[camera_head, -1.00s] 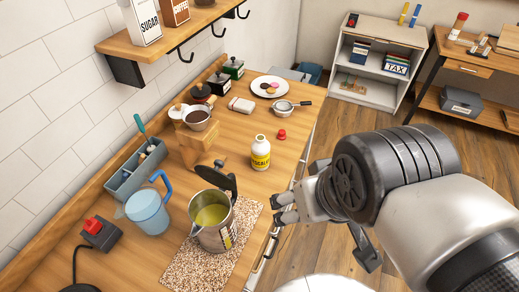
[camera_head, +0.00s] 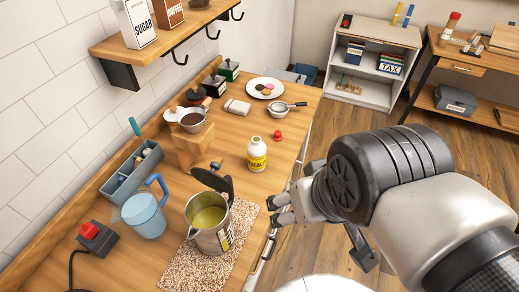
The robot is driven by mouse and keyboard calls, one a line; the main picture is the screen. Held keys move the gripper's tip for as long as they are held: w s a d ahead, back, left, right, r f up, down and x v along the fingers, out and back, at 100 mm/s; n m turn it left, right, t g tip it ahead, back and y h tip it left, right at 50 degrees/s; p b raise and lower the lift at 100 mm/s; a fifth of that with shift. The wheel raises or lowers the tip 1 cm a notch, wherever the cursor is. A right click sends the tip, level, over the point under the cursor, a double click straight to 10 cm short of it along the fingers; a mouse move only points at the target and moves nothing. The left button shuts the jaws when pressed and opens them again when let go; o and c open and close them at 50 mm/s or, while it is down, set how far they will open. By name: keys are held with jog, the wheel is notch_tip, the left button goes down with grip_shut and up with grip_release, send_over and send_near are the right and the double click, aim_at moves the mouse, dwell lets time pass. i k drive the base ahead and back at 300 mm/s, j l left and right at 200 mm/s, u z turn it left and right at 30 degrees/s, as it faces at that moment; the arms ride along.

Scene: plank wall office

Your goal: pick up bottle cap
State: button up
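The red bottle cap (camera_head: 278,136) lies on the wooden counter, just right of and behind a white bottle with a yellow label (camera_head: 257,154). The bottle stands upright without a cap on its top. My gripper (camera_head: 276,209) is at the counter's right edge, nearer to me than the cap and apart from it. Its fingers point left, toward the steel pitcher. My own wrist covers part of the gripper, and I cannot make out the gap between its fingertips.
A steel pitcher (camera_head: 211,222) with its lid up stands on a speckled mat (camera_head: 185,271) left of my gripper. A strainer (camera_head: 279,109) and a plate of cookies (camera_head: 265,87) are behind the cap. A blue jug (camera_head: 145,215) stands left. Bare counter surrounds the cap's right side.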

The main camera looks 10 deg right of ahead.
aim_at(277, 137)
jog(key=i+l+u, duration=0.15)
jog(key=i+l, duration=0.15)
jog(key=i+l+u, duration=0.3)
jog(key=i+l, duration=0.15)
jog(key=l, duration=0.3)
jog(key=i+l+u, duration=0.15)
jog(key=l, duration=0.25)
jog(key=i, duration=0.1)
